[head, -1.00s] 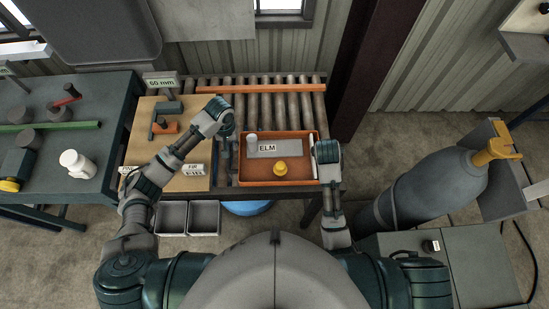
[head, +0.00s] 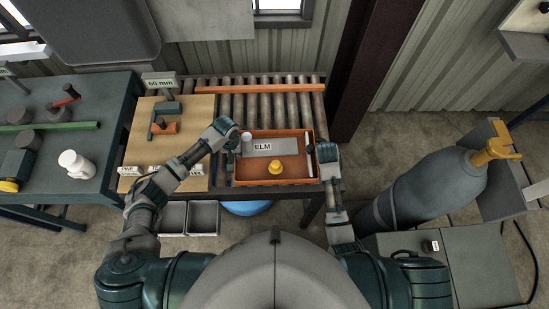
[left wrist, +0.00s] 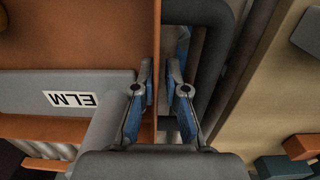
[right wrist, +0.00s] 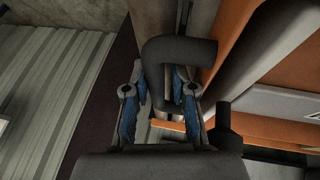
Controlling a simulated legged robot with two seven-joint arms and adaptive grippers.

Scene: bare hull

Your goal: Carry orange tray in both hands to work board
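The orange tray (head: 245,179) lies on the roller conveyor in the head view, holding a grey plate marked ELM (head: 285,145), a yellow knob (head: 276,168) and a pale cylinder (head: 246,142). My left gripper (left wrist: 162,75) is open at the tray's left side, its fingers near the orange wall and the dark handle (left wrist: 215,65). My right gripper (right wrist: 158,75) is open at the right side, its fingers on either side of the other dark handle (right wrist: 180,49). Contact is unclear at both. The tan work board (head: 190,110) is left of the tray.
The work board bears an orange-and-grey fixture (head: 164,127), a 60 mm sign (head: 160,83) and several white label blocks along its near edge. An orange bar (head: 260,88) crosses the far rollers.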

